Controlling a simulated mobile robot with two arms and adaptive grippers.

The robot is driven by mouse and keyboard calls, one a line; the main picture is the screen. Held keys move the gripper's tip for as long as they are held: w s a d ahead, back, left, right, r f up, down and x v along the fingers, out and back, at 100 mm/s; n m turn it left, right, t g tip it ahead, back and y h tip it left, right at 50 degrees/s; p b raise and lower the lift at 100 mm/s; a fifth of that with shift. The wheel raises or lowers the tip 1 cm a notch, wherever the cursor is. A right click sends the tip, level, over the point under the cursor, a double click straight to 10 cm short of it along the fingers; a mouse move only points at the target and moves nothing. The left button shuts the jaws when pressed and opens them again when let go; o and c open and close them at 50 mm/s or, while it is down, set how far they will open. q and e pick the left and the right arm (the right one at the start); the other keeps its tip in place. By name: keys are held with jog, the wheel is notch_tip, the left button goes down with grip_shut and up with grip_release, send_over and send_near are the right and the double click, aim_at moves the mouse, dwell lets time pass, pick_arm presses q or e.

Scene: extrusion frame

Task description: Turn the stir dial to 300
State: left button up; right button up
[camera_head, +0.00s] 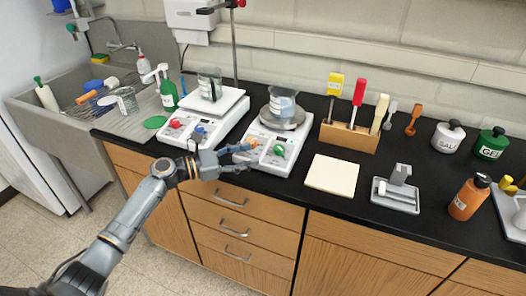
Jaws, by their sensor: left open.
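A white hotplate-like device (266,155) stands on the black bench with a glass beaker (283,103) on its round plate. Its front has an orange dial (249,143) and a green dial (279,150). Left of it, a second white device (207,123) has a square top, a red dial (176,123) and a blue dial (200,130). The markings are too small to read, so I cannot tell which dial is for stirring. My left gripper (242,157) is open at the front of the right device, close to the orange dial. Contact is unclear. My right gripper is not in view.
A beaker (210,84) sits on the left device. A red-topped metal stand (234,40) rises behind. A wooden tool holder (349,136), a cream pad (332,175) and a white tray (396,196) are to the right. A sink (40,115) with bottles is at the left.

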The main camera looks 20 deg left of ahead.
pick_arm(q)
jog(key=shift+v, duration=1.6)
